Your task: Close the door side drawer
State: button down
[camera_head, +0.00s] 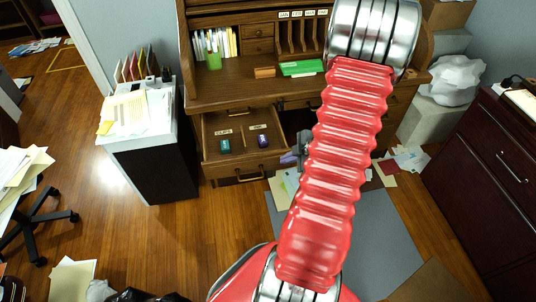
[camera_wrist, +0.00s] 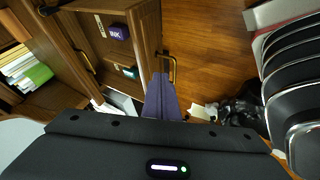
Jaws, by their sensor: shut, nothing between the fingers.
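The wooden drawer on the desk's left side, toward the doorway, stands pulled out in the head view; its front (camera_head: 240,166) faces the room. My gripper (camera_head: 287,158) is shut and empty, close to the drawer's right front corner. Its purple fingers also show in the wrist view (camera_wrist: 161,88), overlapping the drawer front's end; I cannot tell whether they touch it.
The roll-top desk (camera_head: 230,91) stands behind the drawer. A black-and-white cabinet (camera_head: 155,170) with papers stands close on the left. A grey mat (camera_head: 375,240) lies in front, with loose papers (camera_head: 405,160) beyond it. A dark red cabinet (camera_head: 490,170) is at right.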

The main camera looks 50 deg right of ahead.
jog(key=shift+w+f, duration=0.1)
dwell(0.3)
send_near(264, 158)
notch_tip(264, 158, down, 3)
jog(key=s+a, duration=0.1)
jog(key=a, duration=0.2)
jog(key=shift+w+d+f, duration=0.1)
jog(key=shift+w+d, duration=0.6)
jog(key=shift+w, duration=0.15)
jog(key=shift+w+d+f, duration=0.15)
jog(key=shift+w+d, duration=0.55)
jog(key=shift+w, duration=0.15)
jog(key=shift+w, duration=0.15)
